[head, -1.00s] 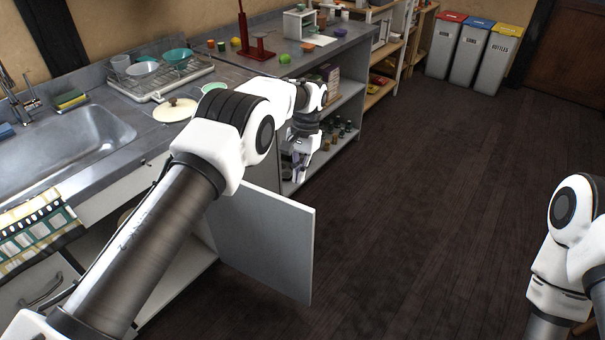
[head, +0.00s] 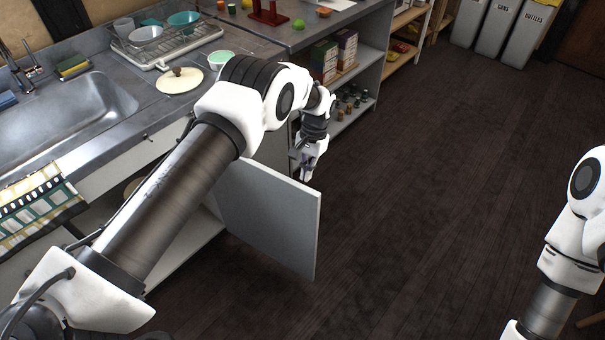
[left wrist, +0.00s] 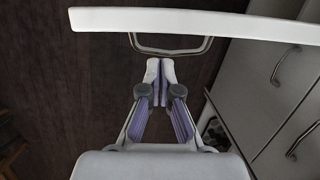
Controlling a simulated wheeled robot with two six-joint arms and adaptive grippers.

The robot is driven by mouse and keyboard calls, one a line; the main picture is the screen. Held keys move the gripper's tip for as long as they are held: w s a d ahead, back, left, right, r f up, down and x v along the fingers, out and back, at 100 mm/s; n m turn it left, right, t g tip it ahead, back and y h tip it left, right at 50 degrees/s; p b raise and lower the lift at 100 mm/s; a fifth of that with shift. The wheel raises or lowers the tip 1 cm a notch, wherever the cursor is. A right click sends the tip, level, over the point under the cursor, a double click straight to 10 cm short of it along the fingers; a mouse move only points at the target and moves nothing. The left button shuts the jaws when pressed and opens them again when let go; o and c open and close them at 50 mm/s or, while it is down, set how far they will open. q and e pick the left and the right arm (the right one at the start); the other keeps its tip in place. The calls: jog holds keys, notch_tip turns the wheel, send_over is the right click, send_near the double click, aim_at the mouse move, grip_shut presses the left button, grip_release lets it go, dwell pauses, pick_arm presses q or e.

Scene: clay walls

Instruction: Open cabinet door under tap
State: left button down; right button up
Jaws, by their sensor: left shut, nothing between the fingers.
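The cabinet door (head: 270,225) below the sink stands swung well out from the counter. In the left wrist view its white top edge (left wrist: 200,21) crosses the top, with its metal bar handle (left wrist: 170,50) on the near side. My left gripper (head: 306,174) is on the door's far, outer side in the head view, near its upper free corner. In the left wrist view the left gripper (left wrist: 160,66) is shut and empty, its fingertips close to the handle. I cannot tell whether they touch it. The tap (head: 30,62) stands behind the sink. My right gripper is not in view.
A towel (head: 40,215) hangs at the front. Open shelves (head: 345,120) lie beyond the door. The dark floor (head: 430,200) is clear.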

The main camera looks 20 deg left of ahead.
pick_arm(q)
jog(key=shift+s+a, duration=0.15)
jog(key=shift+s, duration=1)
